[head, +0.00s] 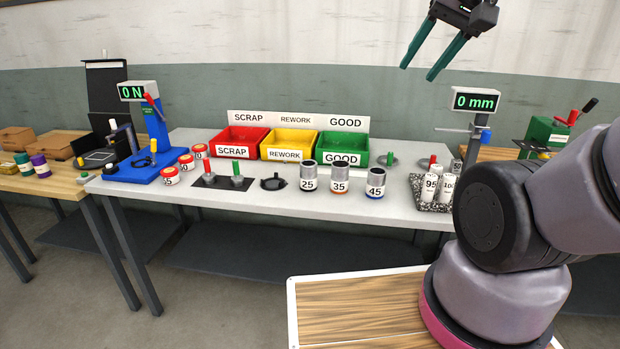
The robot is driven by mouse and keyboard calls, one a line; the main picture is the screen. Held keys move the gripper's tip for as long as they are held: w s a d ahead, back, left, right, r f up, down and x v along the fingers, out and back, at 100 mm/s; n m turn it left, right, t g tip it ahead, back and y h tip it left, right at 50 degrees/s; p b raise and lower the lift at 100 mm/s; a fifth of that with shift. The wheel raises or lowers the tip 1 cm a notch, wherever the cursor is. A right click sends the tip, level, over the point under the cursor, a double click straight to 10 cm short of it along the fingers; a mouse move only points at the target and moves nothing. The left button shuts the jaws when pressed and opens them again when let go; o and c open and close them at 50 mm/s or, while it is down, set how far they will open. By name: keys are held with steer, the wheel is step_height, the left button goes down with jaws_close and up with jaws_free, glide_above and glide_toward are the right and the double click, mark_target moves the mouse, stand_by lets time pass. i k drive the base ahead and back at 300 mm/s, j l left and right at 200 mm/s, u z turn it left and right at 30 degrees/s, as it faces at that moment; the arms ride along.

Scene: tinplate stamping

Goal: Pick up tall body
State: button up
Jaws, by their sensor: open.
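My gripper (418,72) is high at the upper right, in front of the wall. Its two dark teal fingers are apart with nothing between them. No thing is clearly marked as the tall body. Three dark cylinders with white labels stand upright along the front of the grey table: 25 (308,171), 35 (339,174) and 45 (375,178). Two white cylinders, one marked 95 (429,182) and one with a partly readable label (446,184), stand on a speckled plate (418,203) at the right. My gripper is well above all of them and apart from them.
Red (224,138), yellow (271,143) and green (320,147) bins labelled SCRAP, REWORK and GOOD stand behind the cylinders. A blue force tester (158,135) is at left, a 0 mm gauge (475,102) at right. Several red-and-white cylinders (170,177) stand left. My arm covers the right side.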

mark_target(308, 168)
steer(key=j+z, duration=0.1)
steer(key=z, duration=0.45)
steer(key=j+z, duration=0.85)
steer(key=j, duration=0.15)
steer(key=k+j, duration=0.1)
steer(key=j, duration=0.3)
steer(key=k+j+z, duration=0.1)
steer(key=j, duration=0.3)
steer(key=k+j+z, duration=0.1)
steer(key=j, duration=0.3)
steer(key=k+j, duration=0.2)
steer(key=j, duration=0.2)
